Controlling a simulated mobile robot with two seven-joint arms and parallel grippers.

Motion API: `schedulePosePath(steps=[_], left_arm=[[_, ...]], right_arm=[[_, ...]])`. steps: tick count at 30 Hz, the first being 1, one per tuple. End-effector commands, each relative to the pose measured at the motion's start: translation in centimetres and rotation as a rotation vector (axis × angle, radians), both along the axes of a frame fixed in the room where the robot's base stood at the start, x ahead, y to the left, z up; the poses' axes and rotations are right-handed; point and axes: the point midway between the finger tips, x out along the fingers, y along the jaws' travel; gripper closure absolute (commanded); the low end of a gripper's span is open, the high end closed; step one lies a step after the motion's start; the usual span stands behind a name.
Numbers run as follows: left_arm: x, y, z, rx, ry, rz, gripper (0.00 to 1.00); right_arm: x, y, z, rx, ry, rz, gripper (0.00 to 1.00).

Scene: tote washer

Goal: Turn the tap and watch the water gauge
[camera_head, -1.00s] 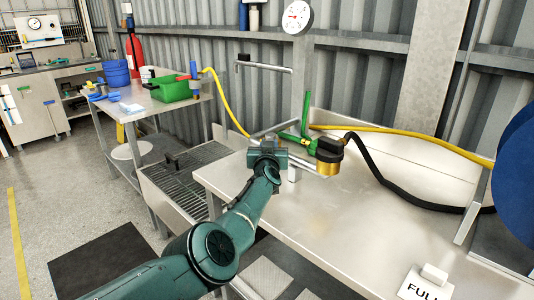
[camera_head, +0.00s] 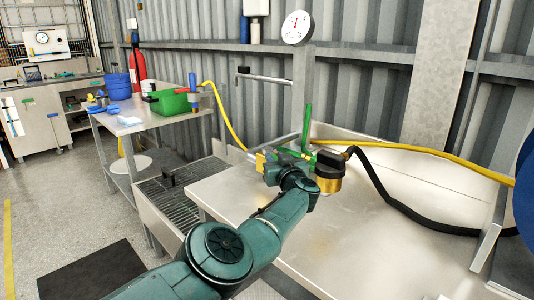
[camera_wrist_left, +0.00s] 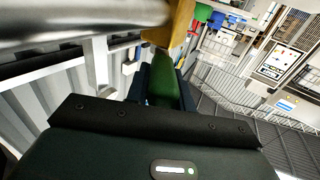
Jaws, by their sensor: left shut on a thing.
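The water gauge (camera_head: 297,28) is a round white dial high on the post, with a red needle pointing roughly upward; its markings are too small to read. My left gripper (camera_head: 281,160) is at the pipework behind the steel bench. In the left wrist view its jaws (camera_wrist_left: 162,85) are shut on a green handle (camera_wrist_left: 163,78), which I take for the tap's lever. A yellow brass-coloured fitting (camera_head: 260,160) sits just beyond it, and shows by a shiny pipe in the wrist view (camera_wrist_left: 178,25). The gripper partly hides the tap. My right gripper is out of view.
A second green lever (camera_head: 308,124) stands upright beside a brass fitting (camera_head: 329,185) with a black hose (camera_head: 386,185). A yellow hose (camera_head: 420,158) runs along the back. The steel bench (camera_head: 380,235) is mostly clear. A green bin (camera_head: 172,102) stands on the left table.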

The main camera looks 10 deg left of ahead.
Motion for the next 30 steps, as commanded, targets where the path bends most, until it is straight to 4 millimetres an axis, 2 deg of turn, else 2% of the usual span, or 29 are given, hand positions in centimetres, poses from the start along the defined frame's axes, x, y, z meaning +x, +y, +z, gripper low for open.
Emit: schedulePosePath(steps=[14,15,23,30], left_arm=[[-0.39,-0.3,-0.11,0.0,-0.001,0.012,1.0],[-0.39,-0.31,-0.12,0.0,-0.001,0.012,0.75],[-0.37,-0.43,-0.08,0.0,-0.001,0.008,0.55],[-0.35,-0.48,-0.02,0.0,-0.001,0.006,0.55]], right_arm=[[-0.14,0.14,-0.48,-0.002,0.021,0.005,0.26],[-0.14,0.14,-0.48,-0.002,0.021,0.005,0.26],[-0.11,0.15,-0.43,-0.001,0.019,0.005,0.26],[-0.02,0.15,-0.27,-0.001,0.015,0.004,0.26]])
